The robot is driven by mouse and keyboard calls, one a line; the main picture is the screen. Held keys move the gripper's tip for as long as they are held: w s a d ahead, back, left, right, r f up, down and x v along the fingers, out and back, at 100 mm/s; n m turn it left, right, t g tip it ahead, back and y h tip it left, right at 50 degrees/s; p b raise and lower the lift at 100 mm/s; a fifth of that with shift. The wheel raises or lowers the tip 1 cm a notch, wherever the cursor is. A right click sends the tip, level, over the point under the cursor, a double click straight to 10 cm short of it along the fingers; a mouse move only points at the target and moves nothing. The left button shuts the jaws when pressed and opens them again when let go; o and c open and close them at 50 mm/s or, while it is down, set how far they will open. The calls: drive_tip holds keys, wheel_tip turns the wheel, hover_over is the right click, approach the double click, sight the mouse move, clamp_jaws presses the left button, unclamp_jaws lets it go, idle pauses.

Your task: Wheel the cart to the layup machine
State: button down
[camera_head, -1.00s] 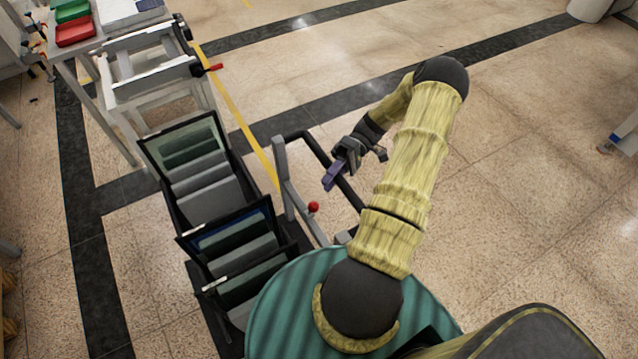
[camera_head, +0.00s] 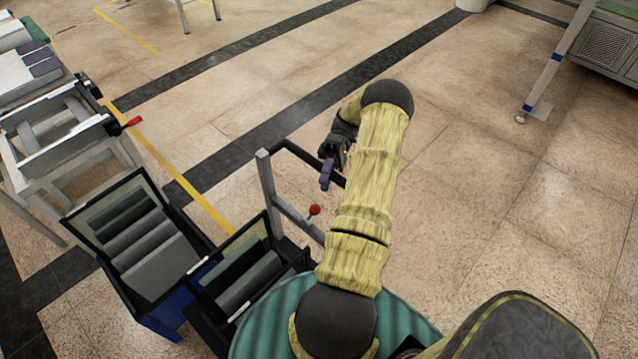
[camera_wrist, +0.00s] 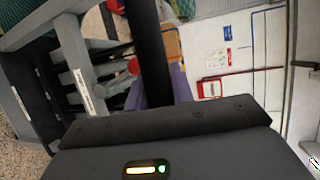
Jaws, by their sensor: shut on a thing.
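The cart shows as a grey upright frame (camera_head: 267,190) with a dark handle bar, a red knob (camera_head: 315,210) and a black bin (camera_head: 200,275) of dark sheets, left of my arm. My gripper (camera_head: 327,175), with purple fingers, is shut on the handle bar at the frame's right side. In the wrist view the dark bar (camera_wrist: 150,50) runs up from a purple finger (camera_wrist: 180,86), and the red knob (camera_wrist: 133,66) is beside it. My arm and base hide part of the cart. A grey vented machine (camera_head: 606,45) at upper right may be the layup machine.
A white bench (camera_head: 60,145) with a red lever is farther left. A machine leg (camera_head: 545,85) meets the floor at upper right. Open tiled floor (camera_head: 480,180) lies to the right.

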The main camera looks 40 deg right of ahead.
drive_tip(key=shift+d, duration=0.15)
drive_tip(key=c, duration=1.2)
unclamp_jaws()
drive_tip(key=shift+w, duration=0.1)
